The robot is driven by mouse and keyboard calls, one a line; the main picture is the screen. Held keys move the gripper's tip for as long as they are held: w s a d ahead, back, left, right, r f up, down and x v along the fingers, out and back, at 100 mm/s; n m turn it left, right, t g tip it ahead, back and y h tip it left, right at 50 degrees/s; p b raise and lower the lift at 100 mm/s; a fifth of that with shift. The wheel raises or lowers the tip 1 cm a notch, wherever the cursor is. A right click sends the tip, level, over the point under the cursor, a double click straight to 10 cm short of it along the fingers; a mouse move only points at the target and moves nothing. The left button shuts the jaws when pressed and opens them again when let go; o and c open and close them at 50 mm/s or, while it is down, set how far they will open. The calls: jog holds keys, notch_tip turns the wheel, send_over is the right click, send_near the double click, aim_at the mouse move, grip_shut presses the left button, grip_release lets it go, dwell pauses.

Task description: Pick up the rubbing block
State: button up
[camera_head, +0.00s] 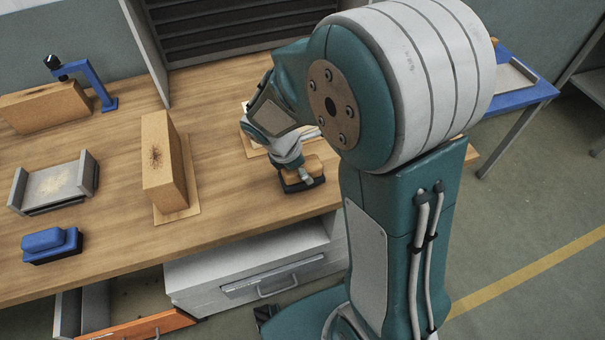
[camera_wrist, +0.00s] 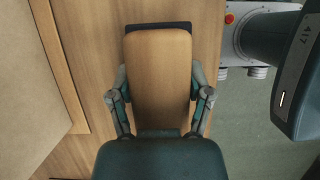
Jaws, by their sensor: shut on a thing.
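The rubbing block (camera_head: 293,173) has a tan wooden top and a dark base, and it is near the front edge of the workbench in the head view. In the wrist view the rubbing block (camera_wrist: 158,70) lies lengthwise, with its dark base showing past the far end. My gripper (camera_wrist: 159,104) has one finger on each long side of it and is shut on it. In the head view my gripper (camera_head: 301,177) comes down over the block from above and partly hides it. I cannot tell whether the block's base touches the bench.
On the bench (camera_head: 225,105) stand a tan brick (camera_head: 163,160) on a thin board, a grey tray (camera_head: 85,175), a blue block (camera_head: 51,243) and a blue clamp (camera_head: 95,85) by another brick (camera_head: 45,107). An open orange-fronted drawer (camera_head: 140,328) juts out below.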

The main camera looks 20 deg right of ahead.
jog(key=s+r, duration=1)
jog(key=s, duration=0.4)
jog(key=shift+r, duration=0.4)
